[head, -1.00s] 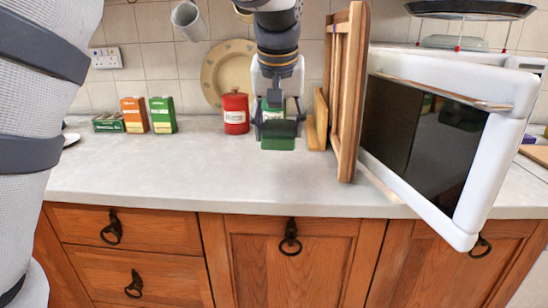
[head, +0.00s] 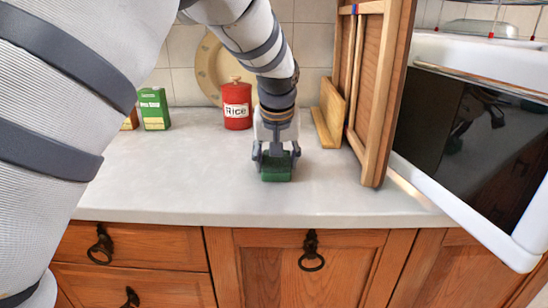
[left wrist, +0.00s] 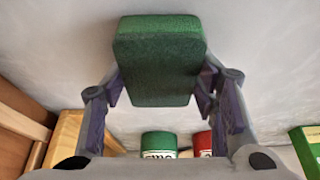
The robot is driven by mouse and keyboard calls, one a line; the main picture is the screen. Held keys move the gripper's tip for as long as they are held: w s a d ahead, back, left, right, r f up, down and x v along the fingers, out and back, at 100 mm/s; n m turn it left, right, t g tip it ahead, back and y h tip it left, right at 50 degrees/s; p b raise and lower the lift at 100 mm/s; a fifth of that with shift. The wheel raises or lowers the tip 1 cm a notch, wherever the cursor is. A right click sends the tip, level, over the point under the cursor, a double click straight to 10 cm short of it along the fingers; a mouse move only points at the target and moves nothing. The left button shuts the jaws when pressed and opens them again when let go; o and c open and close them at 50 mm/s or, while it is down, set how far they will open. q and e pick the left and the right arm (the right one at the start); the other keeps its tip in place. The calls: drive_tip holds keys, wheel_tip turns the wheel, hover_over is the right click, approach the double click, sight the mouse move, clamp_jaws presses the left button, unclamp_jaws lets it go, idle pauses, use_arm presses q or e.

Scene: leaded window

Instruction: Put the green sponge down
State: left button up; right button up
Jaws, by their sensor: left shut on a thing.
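The green sponge (head: 276,173) is held between the fingers of my left gripper (head: 276,158), which points down over the worktop (head: 190,185). The sponge is at or very near the surface; I cannot tell whether it touches. In the left wrist view the sponge (left wrist: 160,62) is a green block with my fingers closed on its two sides, and the pale worktop is behind it. My right gripper is not in view.
A red rice canister (head: 237,105) stands behind and left of the sponge. A green canister (left wrist: 158,144) shows in the left wrist view. Wooden boards (head: 372,95) and a microwave (head: 465,135) stand to the right. The worktop left of the sponge is clear.

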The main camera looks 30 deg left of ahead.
use_arm(q)
drive_tip(key=shift+d+r, duration=0.1)
drive_tip(key=shift+r, duration=0.15)
drive_tip(key=shift+w+f, duration=0.15)
drive_tip(key=shift+w, duration=0.1)
drive_tip(key=o, duration=0.5)
drive_tip(key=shift+w+f, duration=0.1)
drive_tip(key=o, duration=0.3)
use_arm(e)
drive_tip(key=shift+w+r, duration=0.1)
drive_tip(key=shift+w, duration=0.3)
use_arm(q)
drive_tip(key=shift+r, duration=0.3)
drive_tip(key=v, duration=1.2)
drive_tip(key=shift+p, duration=0.3)
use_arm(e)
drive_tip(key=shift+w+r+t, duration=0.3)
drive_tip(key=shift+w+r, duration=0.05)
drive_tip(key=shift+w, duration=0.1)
use_arm(q)
drive_tip(key=shift+f, duration=0.1)
